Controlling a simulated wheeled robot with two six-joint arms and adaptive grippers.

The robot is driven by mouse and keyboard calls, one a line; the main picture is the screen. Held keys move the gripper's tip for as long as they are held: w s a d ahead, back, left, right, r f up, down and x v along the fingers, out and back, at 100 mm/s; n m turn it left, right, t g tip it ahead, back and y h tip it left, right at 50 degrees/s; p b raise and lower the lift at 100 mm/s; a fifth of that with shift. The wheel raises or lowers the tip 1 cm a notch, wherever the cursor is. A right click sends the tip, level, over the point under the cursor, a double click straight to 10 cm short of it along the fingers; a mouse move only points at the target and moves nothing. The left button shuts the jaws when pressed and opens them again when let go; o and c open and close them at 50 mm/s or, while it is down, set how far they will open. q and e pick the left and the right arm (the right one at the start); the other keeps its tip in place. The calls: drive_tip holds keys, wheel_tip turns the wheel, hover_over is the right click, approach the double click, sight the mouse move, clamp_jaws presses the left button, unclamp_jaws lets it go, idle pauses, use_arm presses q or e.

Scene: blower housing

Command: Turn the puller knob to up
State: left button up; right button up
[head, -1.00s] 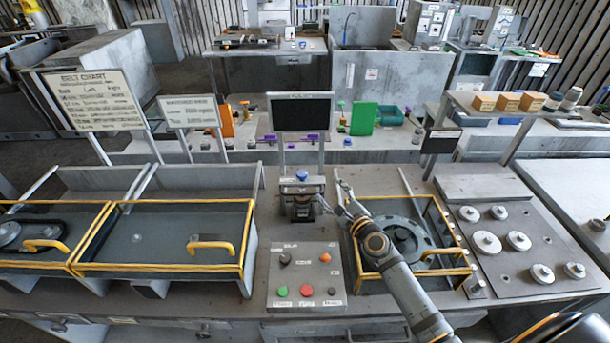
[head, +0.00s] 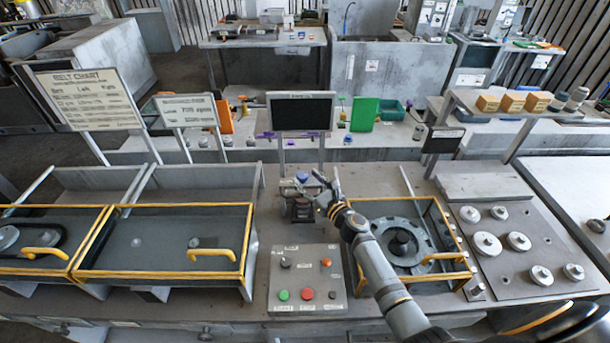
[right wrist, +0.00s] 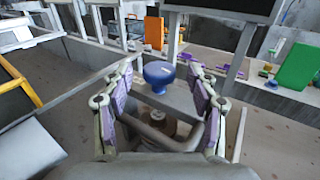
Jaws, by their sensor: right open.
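A blue knob (head: 302,177) sits on top of a small grey and dark device (head: 301,208) behind the control panel. I take it for the puller knob; its up or down setting cannot be read. My right gripper (head: 327,185) is open, just right of the device in the head view. In the right wrist view the blue knob (right wrist: 159,74) shows between the spread purple-padded fingers (right wrist: 160,88), slightly beyond them and apparently untouched. A curved grey bar (right wrist: 165,137) lies below it. My left gripper is not in view.
A control panel (head: 306,258) with coloured buttons and small dials stands in front. A dark screen (head: 302,112) stands behind the device. A yellow-railed bay with a round grey housing (head: 421,238) lies right, under my arm. Another yellow-railed bay (head: 175,207) lies left.

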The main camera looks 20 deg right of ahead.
drive_tip(key=shift+w+a+r, duration=0.1)
drive_tip(key=shift+w+a, duration=0.15)
drive_tip(key=shift+w, duration=0.4)
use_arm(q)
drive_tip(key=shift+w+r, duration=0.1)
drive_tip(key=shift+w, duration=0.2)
use_arm(e)
drive_tip(key=c, duration=1.2)
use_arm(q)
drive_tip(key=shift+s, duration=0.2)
use_arm(e)
drive_tip(key=shift+d, duration=0.1)
